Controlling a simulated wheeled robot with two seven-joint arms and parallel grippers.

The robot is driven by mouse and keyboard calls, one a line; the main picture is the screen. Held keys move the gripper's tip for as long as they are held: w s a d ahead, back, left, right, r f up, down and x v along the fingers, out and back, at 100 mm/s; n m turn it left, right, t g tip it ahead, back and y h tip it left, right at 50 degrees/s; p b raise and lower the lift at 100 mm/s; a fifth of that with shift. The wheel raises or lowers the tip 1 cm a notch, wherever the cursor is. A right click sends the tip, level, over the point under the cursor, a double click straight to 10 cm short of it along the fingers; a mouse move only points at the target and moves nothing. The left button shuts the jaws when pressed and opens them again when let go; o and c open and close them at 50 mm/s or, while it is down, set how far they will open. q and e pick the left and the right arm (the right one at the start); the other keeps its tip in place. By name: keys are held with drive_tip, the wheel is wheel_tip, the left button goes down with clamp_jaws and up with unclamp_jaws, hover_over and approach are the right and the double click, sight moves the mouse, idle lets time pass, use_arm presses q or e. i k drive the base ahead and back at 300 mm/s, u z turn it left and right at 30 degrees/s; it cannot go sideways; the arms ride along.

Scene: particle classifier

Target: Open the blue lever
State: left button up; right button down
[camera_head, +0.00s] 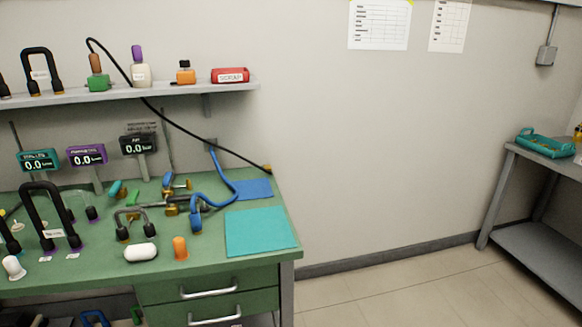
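A small blue handle (168,181) stands up from brass fittings near the back right of the green workbench (200,256). A second blue handle-like part (196,218) is in front of it, beside a blue hose (232,190) that curves up to the wall. I cannot tell for certain which of these is the blue lever, or how it is set. Neither of my grippers is in view.
A teal mat (262,232) and a smaller blue mat (254,189) lie at the bench's right end. Open floor (390,285) lies right of the bench.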

sight(166, 183)
drive_tip(key=z, duration=0.8)
drive_tip(key=i, duration=3.3)
drive_tip(key=u, duration=3.95)
